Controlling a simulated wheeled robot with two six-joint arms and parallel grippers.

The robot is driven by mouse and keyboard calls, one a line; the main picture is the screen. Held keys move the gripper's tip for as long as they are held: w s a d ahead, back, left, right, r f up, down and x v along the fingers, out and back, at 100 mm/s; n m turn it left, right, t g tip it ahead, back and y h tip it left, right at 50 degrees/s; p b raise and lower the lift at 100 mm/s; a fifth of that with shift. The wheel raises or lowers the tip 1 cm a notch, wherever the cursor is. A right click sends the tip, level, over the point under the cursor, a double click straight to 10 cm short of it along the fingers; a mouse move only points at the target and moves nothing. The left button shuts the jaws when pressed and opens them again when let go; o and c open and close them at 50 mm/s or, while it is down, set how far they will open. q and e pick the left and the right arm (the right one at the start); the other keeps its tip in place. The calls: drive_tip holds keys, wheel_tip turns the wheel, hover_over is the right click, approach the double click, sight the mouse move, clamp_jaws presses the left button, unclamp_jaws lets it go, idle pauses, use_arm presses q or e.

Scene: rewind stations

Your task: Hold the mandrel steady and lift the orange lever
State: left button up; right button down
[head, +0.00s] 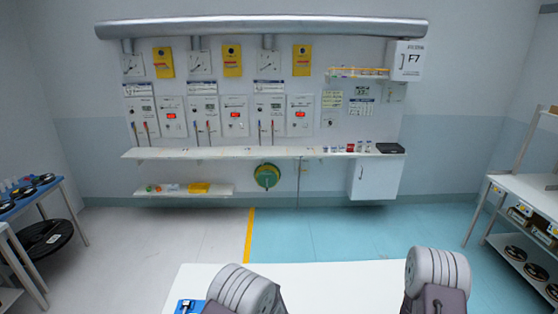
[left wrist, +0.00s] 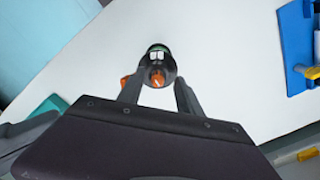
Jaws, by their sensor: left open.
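In the left wrist view, a dark round piece (left wrist: 168,67), which looks like the mandrel seen end-on, stands over the white table. It has a green edge, two pale squares and an orange patch with a white mark on its face. A small orange part (left wrist: 125,80), perhaps the lever, sticks out at its left, partly hidden by a finger. My left gripper (left wrist: 158,86) is open, with one finger on each side of the near part of the dark piece. I cannot tell whether the fingers touch it. My right gripper is not in view.
The white table (head: 330,275) also shows in the left wrist view (left wrist: 235,60). A blue fixture (left wrist: 295,45) with an orange-yellow handle is at its right there. A teal piece (left wrist: 48,108) lies at the left. A wall shelf (head: 260,153) and side racks stand farther off.

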use_arm(q)
wheel_tip(320, 180, up, 12)
drive_tip(key=shift+f, duration=0.2)
drive_tip(key=shift+a+f, duration=0.1)
